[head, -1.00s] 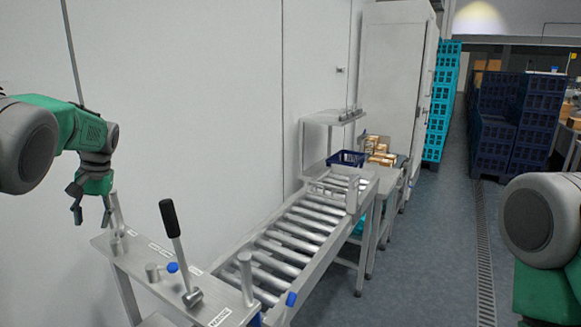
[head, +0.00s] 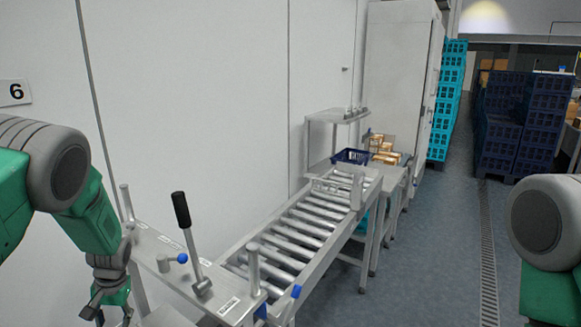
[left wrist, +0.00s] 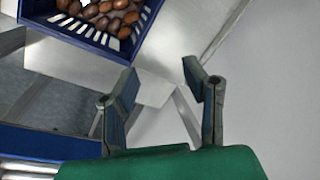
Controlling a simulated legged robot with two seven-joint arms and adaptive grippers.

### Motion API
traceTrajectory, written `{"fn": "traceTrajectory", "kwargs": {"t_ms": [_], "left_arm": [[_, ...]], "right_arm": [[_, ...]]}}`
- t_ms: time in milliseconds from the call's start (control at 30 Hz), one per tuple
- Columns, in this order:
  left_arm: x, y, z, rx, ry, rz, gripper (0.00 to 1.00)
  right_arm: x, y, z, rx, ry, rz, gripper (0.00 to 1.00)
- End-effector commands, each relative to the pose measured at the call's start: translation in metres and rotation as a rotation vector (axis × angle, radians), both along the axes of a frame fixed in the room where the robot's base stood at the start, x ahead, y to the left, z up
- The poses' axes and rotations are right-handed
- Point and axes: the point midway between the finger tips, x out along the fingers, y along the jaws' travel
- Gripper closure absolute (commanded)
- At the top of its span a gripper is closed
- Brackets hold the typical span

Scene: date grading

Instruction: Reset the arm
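My left arm comes in from the left in the head view, bent downward. Its gripper (head: 108,312) hangs low beside the metal stand with the lever, near the bottom edge. In the left wrist view the two fingers of the left gripper (left wrist: 160,85) are spread apart with nothing between them. Of my right arm only a rounded grey and green link shows at the right edge of the head view. The right gripper is out of view.
A metal stand (head: 150,246) carries a black-handled lever (head: 183,212) and blue-knobbed parts. A roller conveyor (head: 293,237) runs back to a blue crate (head: 349,157). A blue crate of dates (left wrist: 88,38) shows in the left wrist view. Stacked crates (head: 512,121) stand far right.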

Motion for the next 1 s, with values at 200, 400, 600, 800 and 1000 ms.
{"fn": "traceTrajectory", "kwargs": {"t_ms": [200, 400, 600, 800, 1000], "left_arm": [[-0.132, -0.071, -0.091, -0.068, 0.007, -0.097, 0.60], [-0.239, -0.130, -0.108, -0.136, -0.009, -0.171, 0.60], [-0.313, -0.169, -0.093, -0.194, -0.023, -0.220, 0.60], [-0.346, -0.190, -0.093, -0.228, -0.045, -0.255, 0.60], [-0.337, -0.193, -0.130, -0.221, -0.058, -0.283, 0.60]], "right_arm": [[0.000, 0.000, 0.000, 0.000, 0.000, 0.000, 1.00], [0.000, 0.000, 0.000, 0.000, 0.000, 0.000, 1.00], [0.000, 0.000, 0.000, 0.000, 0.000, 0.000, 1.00], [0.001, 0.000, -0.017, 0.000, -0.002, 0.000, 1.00], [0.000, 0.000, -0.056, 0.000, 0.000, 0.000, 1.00]]}}
